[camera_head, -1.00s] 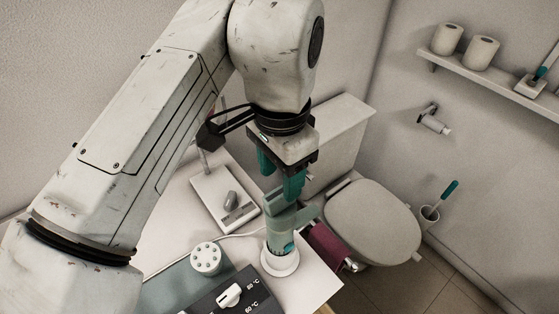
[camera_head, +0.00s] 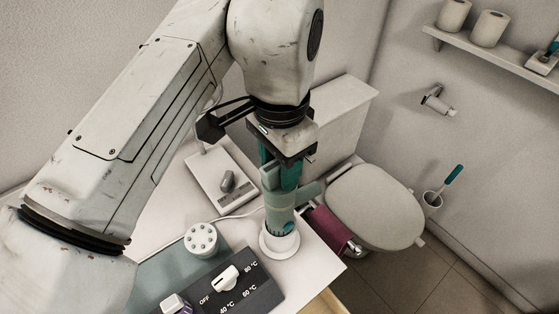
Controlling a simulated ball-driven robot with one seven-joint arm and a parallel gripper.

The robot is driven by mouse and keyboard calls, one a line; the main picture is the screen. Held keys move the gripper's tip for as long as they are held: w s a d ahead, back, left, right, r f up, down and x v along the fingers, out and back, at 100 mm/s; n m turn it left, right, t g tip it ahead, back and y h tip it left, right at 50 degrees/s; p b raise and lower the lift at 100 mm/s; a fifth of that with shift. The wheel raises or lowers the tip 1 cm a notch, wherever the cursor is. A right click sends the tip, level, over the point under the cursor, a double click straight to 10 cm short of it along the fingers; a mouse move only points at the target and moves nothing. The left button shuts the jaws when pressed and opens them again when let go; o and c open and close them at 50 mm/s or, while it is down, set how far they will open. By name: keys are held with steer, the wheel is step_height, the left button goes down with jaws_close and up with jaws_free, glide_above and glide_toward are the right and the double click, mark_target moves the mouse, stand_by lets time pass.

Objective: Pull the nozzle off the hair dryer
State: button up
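The hair dryer (camera_head: 279,217) stands upright on a round white holder (camera_head: 280,245) at the counter's right end, with its handle (camera_head: 309,193) pointing right. The pale teal piece at its upper end appears to be the nozzle (camera_head: 281,180), but its joint with the body is not clear. My gripper (camera_head: 279,176) points down, with its dark teal fingers at this upper end. The fingers overlap the nozzle in the view, and whether they press on it is hidden.
A heater panel (camera_head: 253,290) with a white knob and a round white holed container (camera_head: 201,240) are close on the left. A maroon towel (camera_head: 330,228) and the toilet (camera_head: 375,207) are right of the counter.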

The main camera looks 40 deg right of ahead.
jaws_close()
steer(key=shift+r, duration=0.1)
steer(key=shift+r+p, duration=1.1)
steer(key=shift+r+p, duration=2.2)
steer(key=shift+r, duration=0.3)
